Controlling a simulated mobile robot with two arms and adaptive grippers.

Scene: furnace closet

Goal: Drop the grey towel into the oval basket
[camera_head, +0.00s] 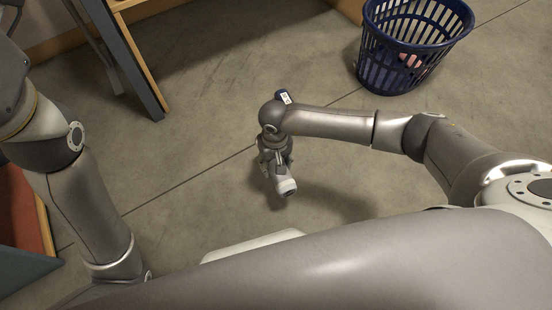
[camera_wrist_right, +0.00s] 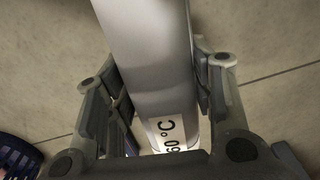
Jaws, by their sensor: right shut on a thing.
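In the right wrist view the towel (camera_wrist_right: 148,50) carries a white label reading "60°C". My right gripper (camera_head: 275,165) is shut around the roll and holds it over the floor; its fingers press both sides in the wrist view (camera_wrist_right: 160,80). The dark blue slatted basket (camera_head: 382,72) stands at the upper right of the head view, apart from the gripper, with something pinkish inside. A corner of it shows in the wrist view (camera_wrist_right: 17,156). My left gripper is out of view.
A wooden-edged frame with dark legs (camera_head: 140,75) stands at the upper left. A reddish-brown panel with a grey-blue edge (camera_head: 22,225) is at the left edge. The concrete floor (camera_head: 200,130) between the gripper and basket is clear.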

